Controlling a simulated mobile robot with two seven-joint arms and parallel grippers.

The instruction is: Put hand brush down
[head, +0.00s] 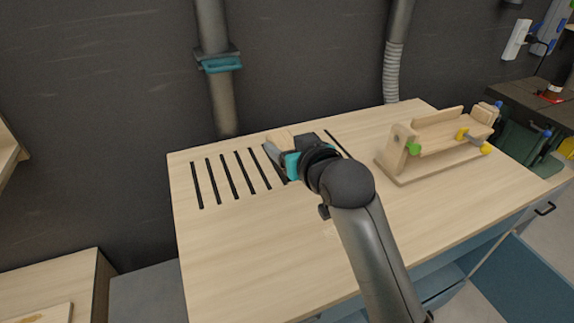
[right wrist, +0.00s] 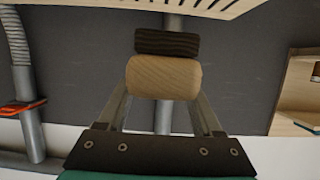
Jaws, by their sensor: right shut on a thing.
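The hand brush has a pale wooden body (right wrist: 163,76) and a dark bristle block (right wrist: 167,42). In the right wrist view my right gripper (right wrist: 163,90) is shut on the wooden body, with one finger on each side. In the head view the right gripper (head: 273,150) is over the back of the wooden workbench (head: 250,240), by the dark slots. Only a small wooden part of the brush (head: 280,138) shows there, and my arm hides the rest. I cannot tell whether the bristles touch the bench. My left gripper is not in view.
A wooden chair-like assembly (head: 435,140) with coloured knobs stands at the bench's right. Grey pipes (head: 212,75) run down the dark wall behind. The bench's left and front areas are clear. A green-grey cart (head: 520,115) stands at the far right.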

